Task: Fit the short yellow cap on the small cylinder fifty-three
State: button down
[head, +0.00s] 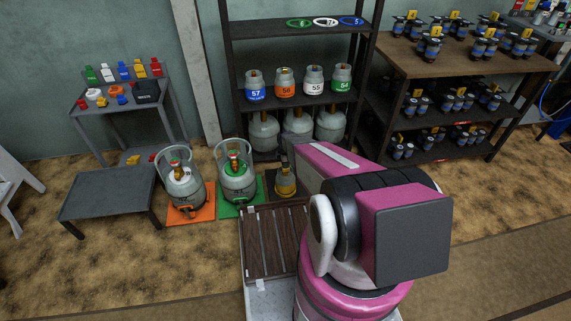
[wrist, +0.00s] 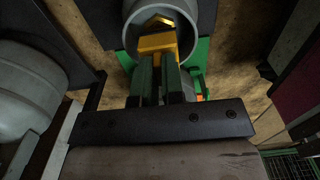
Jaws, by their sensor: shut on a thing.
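In the wrist view, my gripper (wrist: 160,62) has its green fingers shut on a yellow cap (wrist: 157,43). The cap is at the near edge of a round grey collar (wrist: 132,32). A yellow angular part shows inside the collar; I cannot tell whether it belongs to the cap, or whether the cap touches the collar. No number 53 is readable in either view. In the head view, my arm hides the gripper. A small yellow item (head: 286,182) stands on a dark pad just left of my arm; I cannot tell whether it is the cylinder.
Numbered cylinders 57, 56, 55 and 54 (head: 342,77) stand on the rack's middle shelf. Two large capped cylinders stand on an orange pad (head: 188,217) and a green pad (head: 225,211). Coloured caps sit on a side table (head: 120,110). A low grey table (head: 108,190) is bare.

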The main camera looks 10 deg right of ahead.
jog(key=shift+f, duration=0.85)
jog(key=c, duration=1.2)
grip_release()
jog(key=shift+o, duration=0.2)
notch_tip(320, 180, up, 11)
jog(key=shift+f, duration=0.1)
jog(key=s+r+m, duration=1.8)
jog(key=s+r, duration=0.3)
jog(key=r, duration=0.1)
jog(key=shift+s, duration=0.2)
